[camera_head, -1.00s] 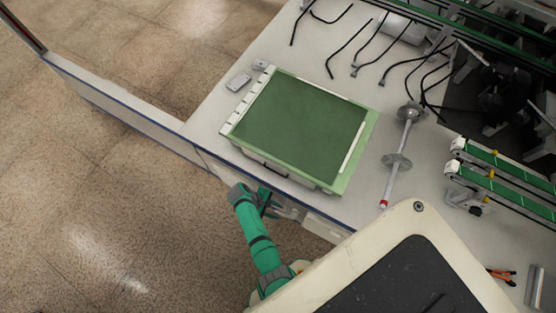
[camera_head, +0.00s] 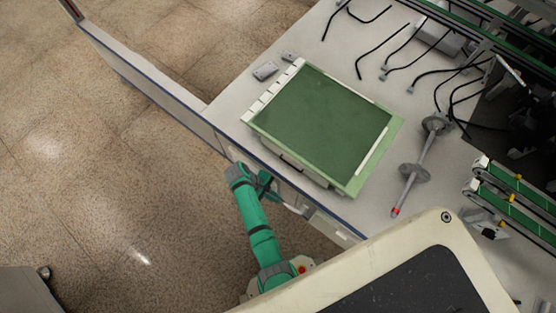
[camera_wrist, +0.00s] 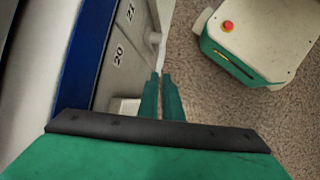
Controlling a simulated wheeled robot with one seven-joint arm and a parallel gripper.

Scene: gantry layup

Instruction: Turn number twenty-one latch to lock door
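In the wrist view, a grey cabinet front carries the numbers 21 (camera_wrist: 130,12) and 20 (camera_wrist: 118,55). A second pale latch-like block (camera_wrist: 125,105) is below the number 20, partly hidden by my gripper. In the head view my gripper (camera_head: 266,184) is beside the bench front.
A bench with a blue edge (camera_head: 228,146) bears a green mat on a frame (camera_head: 325,120), a grey shaft with discs (camera_head: 413,173) and black cables. My base shows in the wrist view (camera_wrist: 265,35). The tiled floor (camera_head: 110,160) left of the bench is mostly clear.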

